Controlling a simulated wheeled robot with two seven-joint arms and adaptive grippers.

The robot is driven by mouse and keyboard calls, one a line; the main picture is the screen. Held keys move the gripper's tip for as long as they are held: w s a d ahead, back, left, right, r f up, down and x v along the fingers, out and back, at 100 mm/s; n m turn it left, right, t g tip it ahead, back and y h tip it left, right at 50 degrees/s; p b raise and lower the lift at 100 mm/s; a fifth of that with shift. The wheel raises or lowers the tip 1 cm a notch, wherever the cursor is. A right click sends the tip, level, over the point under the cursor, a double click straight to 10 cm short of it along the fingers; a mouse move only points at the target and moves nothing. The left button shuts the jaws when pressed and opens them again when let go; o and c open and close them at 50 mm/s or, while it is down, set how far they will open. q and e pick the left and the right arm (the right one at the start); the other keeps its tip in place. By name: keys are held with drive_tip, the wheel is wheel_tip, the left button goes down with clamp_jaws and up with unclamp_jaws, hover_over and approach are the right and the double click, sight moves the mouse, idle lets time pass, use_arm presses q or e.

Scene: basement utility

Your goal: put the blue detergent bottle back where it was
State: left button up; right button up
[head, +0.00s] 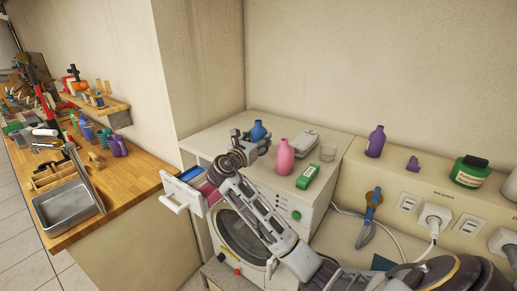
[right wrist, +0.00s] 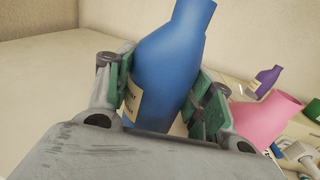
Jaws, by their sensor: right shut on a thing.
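The blue detergent bottle (head: 259,130) is upright at the far part of the washing machine top in the head view. My right gripper (head: 249,144) is shut on it. In the right wrist view the blue bottle (right wrist: 168,75) stands between the two green-padded fingers of my right gripper (right wrist: 165,98), slightly tilted in the picture, with part of a pale label showing. Its base is hidden by the gripper, so I cannot tell whether it touches the surface. My left gripper is not in view.
An open detergent drawer (head: 183,194) sticks out front. A purple bottle (head: 375,142) stands farther right.

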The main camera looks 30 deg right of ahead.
drive_tip(key=shift+f, duration=1.85)
drive_tip(key=shift+f, duration=0.1)
drive_tip(key=o, duration=1.2)
drive_tip(key=shift+c, duration=0.2)
drive_tip(key=b+v, duration=0.1)
drive_tip(key=v, duration=1.1)
